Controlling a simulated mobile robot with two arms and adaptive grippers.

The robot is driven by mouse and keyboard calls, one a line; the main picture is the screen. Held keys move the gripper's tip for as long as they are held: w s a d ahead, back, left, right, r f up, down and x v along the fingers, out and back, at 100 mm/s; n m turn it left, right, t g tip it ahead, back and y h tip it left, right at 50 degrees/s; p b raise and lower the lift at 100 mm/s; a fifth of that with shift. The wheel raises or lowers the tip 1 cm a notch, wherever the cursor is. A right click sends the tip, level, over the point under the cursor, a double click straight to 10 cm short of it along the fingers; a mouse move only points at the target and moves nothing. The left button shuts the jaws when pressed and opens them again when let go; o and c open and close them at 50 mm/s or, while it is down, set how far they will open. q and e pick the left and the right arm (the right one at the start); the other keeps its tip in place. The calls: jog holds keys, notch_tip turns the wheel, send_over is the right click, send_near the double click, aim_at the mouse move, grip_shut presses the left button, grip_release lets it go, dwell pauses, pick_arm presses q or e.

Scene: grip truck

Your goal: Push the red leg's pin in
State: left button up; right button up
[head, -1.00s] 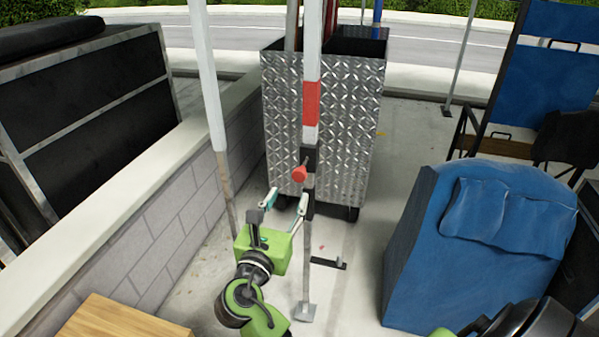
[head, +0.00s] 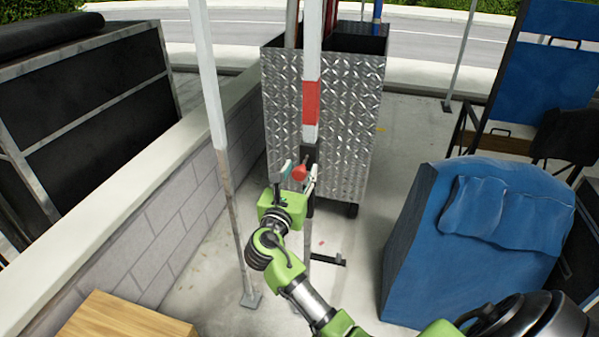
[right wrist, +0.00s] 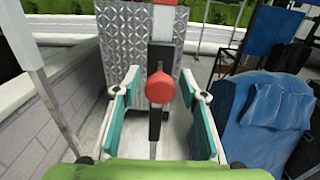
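The leg with the red band (head: 312,102) stands upright in front of a metal cart. Its red round pin (head: 299,173) sticks out from a dark bracket (head: 310,154) below the band. My right gripper (head: 297,172) is at the pin, one finger on each side of it. In the right wrist view the fingers (right wrist: 160,97) are wide apart, with the red pin knob (right wrist: 160,88) between them and neither finger touching it visibly. The lower part of the leg is partly hidden behind my gripper and arm. My left gripper is not seen.
A diamond-plate cart (head: 350,120) stands right behind the leg. Another white leg (head: 208,75) stands to the left near a low block wall (head: 150,215). A wooden top (head: 120,325) is at the lower left.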

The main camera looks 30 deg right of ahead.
aim_at(303, 166)
grip_shut()
jog(key=shift+p+x, duration=0.4)
jog(key=shift+x, duration=1.9)
jog(key=shift+d+r, duration=0.1)
jog(key=shift+o, duration=1.4)
grip_release()
jog(key=shift+w+d, duration=0.1)
jog(key=v, duration=1.2)
